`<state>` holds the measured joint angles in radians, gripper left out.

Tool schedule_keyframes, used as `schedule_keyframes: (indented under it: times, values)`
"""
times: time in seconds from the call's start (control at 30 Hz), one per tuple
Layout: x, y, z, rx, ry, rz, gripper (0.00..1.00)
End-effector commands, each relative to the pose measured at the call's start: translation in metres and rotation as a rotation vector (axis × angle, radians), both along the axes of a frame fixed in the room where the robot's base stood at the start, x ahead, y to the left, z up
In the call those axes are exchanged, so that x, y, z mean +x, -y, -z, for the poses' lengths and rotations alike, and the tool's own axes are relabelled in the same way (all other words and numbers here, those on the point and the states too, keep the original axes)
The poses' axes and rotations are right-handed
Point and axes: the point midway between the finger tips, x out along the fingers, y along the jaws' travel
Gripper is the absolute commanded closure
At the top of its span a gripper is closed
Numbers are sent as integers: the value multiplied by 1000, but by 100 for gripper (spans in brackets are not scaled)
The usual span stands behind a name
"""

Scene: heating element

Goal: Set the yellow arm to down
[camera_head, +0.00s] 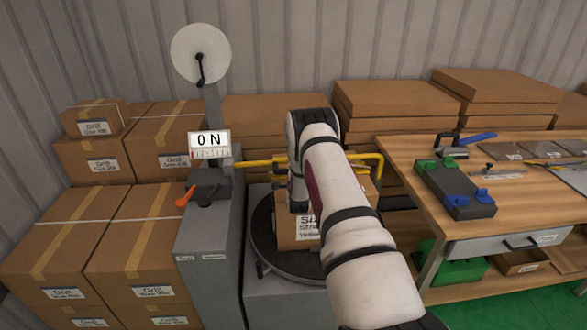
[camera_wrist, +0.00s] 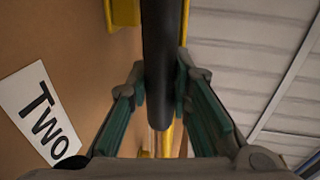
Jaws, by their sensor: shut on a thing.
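In the wrist view, a black bar (camera_wrist: 158,50) runs between yellow parts of the arm (camera_wrist: 123,14). My gripper (camera_wrist: 160,88) has its green-padded fingers on both sides of this black bar and is shut on it. In the head view my own arm hides the gripper and the middle of the yellow arm.
The box stands on a dark round turntable (camera_head: 262,245). Stacked boxes (camera_head: 65,240) fill the left. A wooden workbench (camera_head: 410,160) with tools stands close on the right.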

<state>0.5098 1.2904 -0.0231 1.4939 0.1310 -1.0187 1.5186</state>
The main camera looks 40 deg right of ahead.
Motion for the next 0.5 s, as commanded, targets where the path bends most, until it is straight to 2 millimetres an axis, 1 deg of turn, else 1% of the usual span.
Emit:
schedule_keyframes:
  times: [0.4, 0.43, 0.5]
  values:
    - [0, 0, 2, 3, 1, -1, 100]
    - [0, 0, 2, 3, 1, -1, 74]
    - [0, 0, 2, 3, 1, -1, 60]
